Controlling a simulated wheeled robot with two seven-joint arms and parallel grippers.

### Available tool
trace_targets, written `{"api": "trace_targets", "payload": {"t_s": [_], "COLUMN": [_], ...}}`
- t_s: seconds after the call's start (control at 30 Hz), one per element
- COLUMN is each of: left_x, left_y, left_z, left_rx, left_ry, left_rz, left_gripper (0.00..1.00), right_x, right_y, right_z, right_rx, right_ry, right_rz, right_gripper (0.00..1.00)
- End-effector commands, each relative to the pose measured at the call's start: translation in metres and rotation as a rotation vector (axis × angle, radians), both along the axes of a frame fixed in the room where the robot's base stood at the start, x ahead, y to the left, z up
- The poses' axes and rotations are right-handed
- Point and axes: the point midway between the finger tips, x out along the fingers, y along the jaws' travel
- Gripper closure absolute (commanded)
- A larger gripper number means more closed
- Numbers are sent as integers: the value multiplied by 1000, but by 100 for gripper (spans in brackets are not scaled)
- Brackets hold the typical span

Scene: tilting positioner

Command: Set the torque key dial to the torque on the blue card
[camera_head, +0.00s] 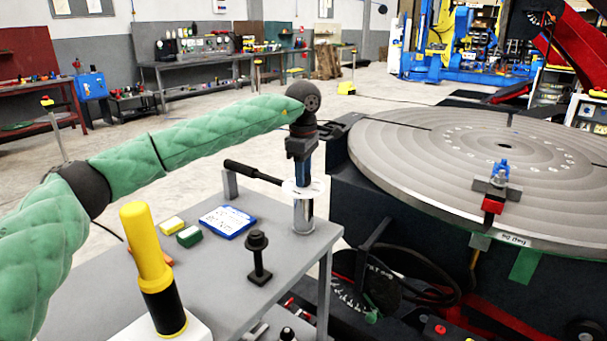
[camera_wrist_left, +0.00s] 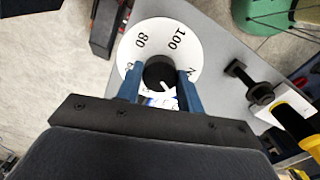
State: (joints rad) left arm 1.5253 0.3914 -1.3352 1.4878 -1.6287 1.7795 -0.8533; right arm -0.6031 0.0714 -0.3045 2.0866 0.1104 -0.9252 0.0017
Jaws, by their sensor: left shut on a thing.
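The torque key stands upright at the table's far right corner, with a black handle (camera_head: 252,172) reaching left. Its white dial disc (camera_head: 316,188) also shows in the left wrist view (camera_wrist_left: 152,38), where the numbers 80 and 100 are readable. My left gripper (camera_head: 303,178) points down over the dial. In the wrist view, its blue fingers (camera_wrist_left: 160,84) are shut on the black knob (camera_wrist_left: 158,71) at the dial's middle. A white mark shows on the knob. The blue card (camera_head: 228,221) lies on the table; its writing is too small to read. My right gripper is out of view.
A black bolt-like piece (camera_head: 258,258), a yellow block (camera_head: 172,225) and a green block (camera_head: 189,236) are on the grey table (camera_head: 225,275). A yellow-and-black cylinder (camera_head: 148,255) stands at the front. The large round positioner plate (camera_head: 430,150) is close on the right.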

Motion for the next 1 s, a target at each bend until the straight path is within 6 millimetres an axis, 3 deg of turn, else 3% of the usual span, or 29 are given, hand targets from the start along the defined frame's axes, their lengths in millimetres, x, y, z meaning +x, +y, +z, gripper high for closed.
{"api": "trace_targets", "payload": {"t_s": [0.2, 0.23, 0.33, 0.67, 1.0], "left_x": [0, 0, 0, 0, 1], "left_y": [0, 0, 0, 0, 0], "left_z": [1, 1, 0, 3, 49], "left_rx": [0, 0, 0, 0, -1], "left_ry": [-1, -1, -1, -1, -3], "left_rz": [1, 1, 2, 2, 2], "left_gripper": [86, 57, 41, 41, 41], "right_x": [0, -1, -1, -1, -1], "right_y": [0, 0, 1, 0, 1], "right_z": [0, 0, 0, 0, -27], "right_rx": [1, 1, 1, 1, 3], "right_ry": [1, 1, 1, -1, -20], "right_rz": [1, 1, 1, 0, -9], "right_gripper": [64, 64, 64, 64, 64]}}
